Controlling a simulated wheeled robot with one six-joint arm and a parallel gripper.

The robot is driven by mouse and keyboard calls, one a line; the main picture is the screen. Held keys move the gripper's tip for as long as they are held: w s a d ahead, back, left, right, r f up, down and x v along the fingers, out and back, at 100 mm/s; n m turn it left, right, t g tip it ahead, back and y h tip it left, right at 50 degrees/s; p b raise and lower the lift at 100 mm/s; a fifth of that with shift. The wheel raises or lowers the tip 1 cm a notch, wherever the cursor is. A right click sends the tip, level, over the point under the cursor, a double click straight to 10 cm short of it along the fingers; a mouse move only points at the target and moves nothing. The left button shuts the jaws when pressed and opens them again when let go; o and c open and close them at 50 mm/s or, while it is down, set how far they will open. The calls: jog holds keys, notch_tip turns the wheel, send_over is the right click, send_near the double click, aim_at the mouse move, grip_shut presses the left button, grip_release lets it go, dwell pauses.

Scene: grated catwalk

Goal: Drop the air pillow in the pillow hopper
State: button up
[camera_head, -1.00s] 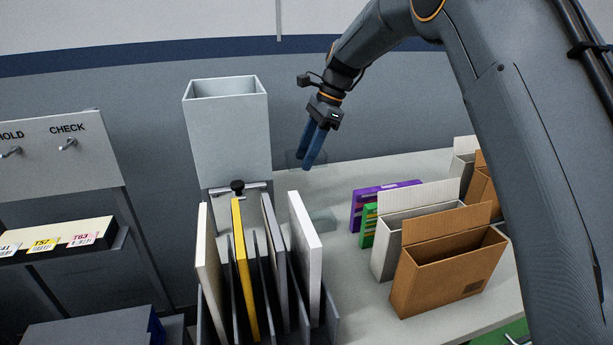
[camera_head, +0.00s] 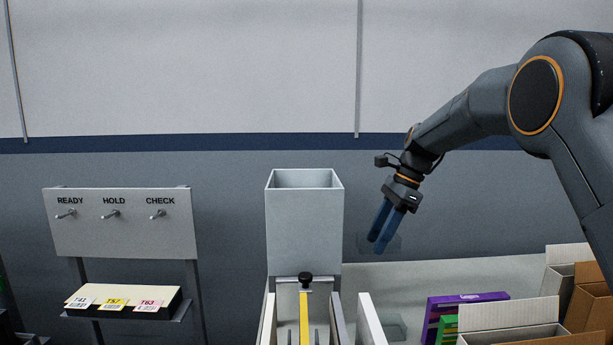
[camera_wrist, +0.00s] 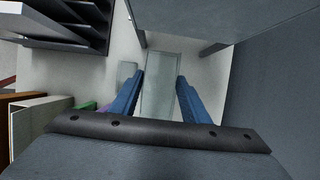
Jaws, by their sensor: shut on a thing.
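The air pillow (camera_head: 386,244) is a faint, see-through pad at my gripper's tips. In the wrist view the clear pillow (camera_wrist: 160,88) shows as a pale rectangle between the blue fingers. My gripper (camera_head: 381,236) is shut on it, fingers pointing down and left, held above the table. A tall, light grey, open-topped box, which looks like the pillow hopper (camera_head: 304,225), stands to the left of my gripper. Its open mouth is higher in the picture than my fingertips. The inside bottom of the box is hidden.
Another clear pad (camera_head: 396,327) lies on the table (camera_head: 430,270). Upright panels, one yellow (camera_head: 304,318), stand in front of the hopper. Purple (camera_head: 470,299) and green boxes and open cartons (camera_head: 590,300) are at right.

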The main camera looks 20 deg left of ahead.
jog(key=shift+r, duration=0.1)
jog(key=s+r+p, duration=0.1)
jog(key=r+p, duration=0.5)
jog(key=s+r+p, duration=0.1)
jog(key=r+p, duration=0.2)
jog(key=shift+s, duration=0.3)
jog(key=shift+s+r+p, duration=0.1)
jog(key=shift+r+p, duration=0.3)
jog(key=shift+p, duration=0.05)
